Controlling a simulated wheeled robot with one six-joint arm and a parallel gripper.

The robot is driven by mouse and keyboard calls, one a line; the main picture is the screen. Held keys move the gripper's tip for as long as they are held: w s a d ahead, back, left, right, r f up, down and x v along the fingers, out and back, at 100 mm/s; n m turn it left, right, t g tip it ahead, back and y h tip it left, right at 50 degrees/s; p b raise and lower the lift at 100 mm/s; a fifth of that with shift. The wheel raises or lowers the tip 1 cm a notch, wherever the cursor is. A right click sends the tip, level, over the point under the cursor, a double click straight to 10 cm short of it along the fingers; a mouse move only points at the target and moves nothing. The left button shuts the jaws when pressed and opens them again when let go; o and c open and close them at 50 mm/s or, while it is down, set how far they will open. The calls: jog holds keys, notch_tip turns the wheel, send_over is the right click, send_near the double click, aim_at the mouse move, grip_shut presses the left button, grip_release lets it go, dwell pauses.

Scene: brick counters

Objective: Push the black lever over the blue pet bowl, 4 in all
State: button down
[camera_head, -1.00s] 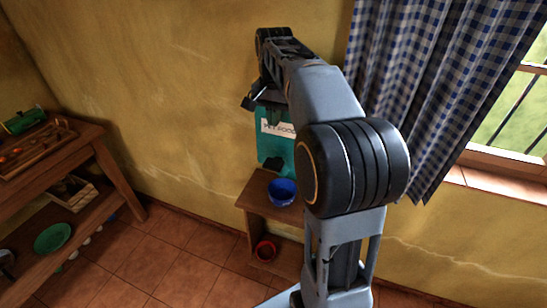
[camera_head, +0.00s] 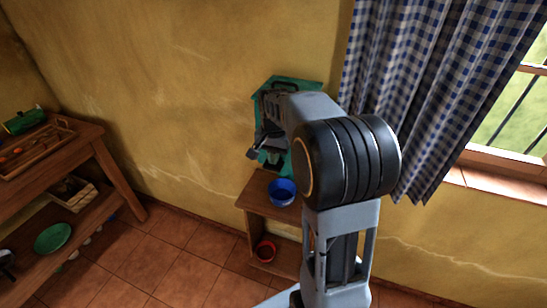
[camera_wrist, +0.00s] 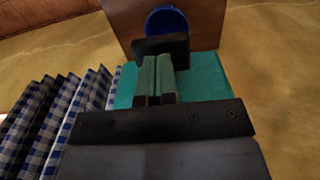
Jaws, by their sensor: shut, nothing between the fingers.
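The teal pet food dispenser (camera_head: 312,86) is fixed on the wall above a small wooden stand, largely hidden by my arm. Its black lever (camera_wrist: 160,45) shows in the wrist view just beyond my fingertips, and in that view the tips look touching or very close to it. In the head view the lever cannot be told apart from my dark gripper. The blue pet bowl (camera_head: 282,192) stands on the stand below, and its blue also shows in the wrist view (camera_wrist: 166,20). My gripper (camera_wrist: 157,62) is shut and empty, in front of the dispenser.
A blue checked curtain (camera_head: 420,90) hangs right of the dispenser. A wooden table (camera_head: 95,140) with a tray stands at left. Tiled floor (camera_head: 180,250) between is free.

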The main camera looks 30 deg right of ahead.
aim_at(274, 168)
jog(key=shift+f, duration=0.35)
notch_tip(274, 168, down, 4)
jog(key=shift+r+b, duration=0.1)
jog(key=shift+b, duration=1.1)
jog(key=shift+s, duration=0.1)
jog(key=shift+r, duration=0.1)
jog(key=shift+r+p, duration=0.3)
jog(key=shift+p, duration=0.2)
notch_tip(274, 168, up, 14)
jog(key=p, duration=0.2)
jog(key=shift+f, duration=0.1)
